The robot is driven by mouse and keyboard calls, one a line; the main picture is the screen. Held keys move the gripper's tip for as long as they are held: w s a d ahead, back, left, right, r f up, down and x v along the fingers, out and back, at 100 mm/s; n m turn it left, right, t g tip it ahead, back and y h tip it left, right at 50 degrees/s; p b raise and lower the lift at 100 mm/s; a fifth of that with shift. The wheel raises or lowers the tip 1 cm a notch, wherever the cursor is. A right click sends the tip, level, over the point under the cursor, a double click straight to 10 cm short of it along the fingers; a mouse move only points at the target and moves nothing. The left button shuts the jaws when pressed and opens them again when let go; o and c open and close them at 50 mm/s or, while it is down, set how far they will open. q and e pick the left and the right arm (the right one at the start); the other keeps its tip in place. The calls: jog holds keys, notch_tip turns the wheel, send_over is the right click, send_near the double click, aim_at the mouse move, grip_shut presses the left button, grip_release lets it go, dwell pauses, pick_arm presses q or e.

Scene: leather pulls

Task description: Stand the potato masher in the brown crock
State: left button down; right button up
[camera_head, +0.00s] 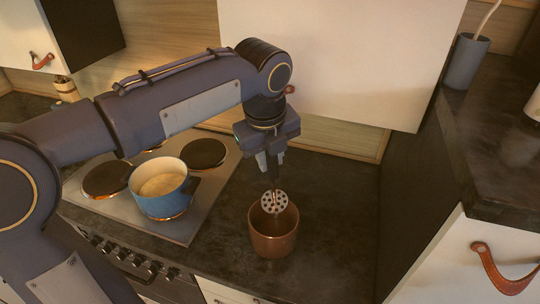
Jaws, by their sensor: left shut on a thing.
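The brown crock (273,241) stands upright on the dark counter, right of the stove. My left gripper (271,168) is above the crock, pointing down, and is shut on the potato masher (274,202). The masher's round, perforated head hangs down at the crock's mouth and overlaps its far rim in the picture. I cannot tell how deep the head is inside the crock. The masher's handle is mostly hidden by the gripper fingers. My right gripper is not in view.
A blue pot (163,192) with pale contents sits on the stove (208,187), left of the crock. A grey-blue container (465,62) with a utensil stands on the higher counter at right. A white cabinet (335,55) hangs behind my left arm. Counter right of the crock is clear.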

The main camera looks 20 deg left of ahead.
aim_at(272, 179)
pick_arm(q)
notch_tip(272, 179, down, 3)
jog(key=shift+d+f+b, duration=0.1)
jog(key=shift+b, duration=1.15)
jog(key=shift+f+b, duration=3.15)
jog(key=shift+f, duration=1.8)
jog(key=shift+f, duration=0.25)
jog(key=c, duration=1.2)
grip_release()
jog(key=shift+o, duration=0.2)
jog(key=o, duration=0.5)
jog(key=shift+r, duration=0.15)
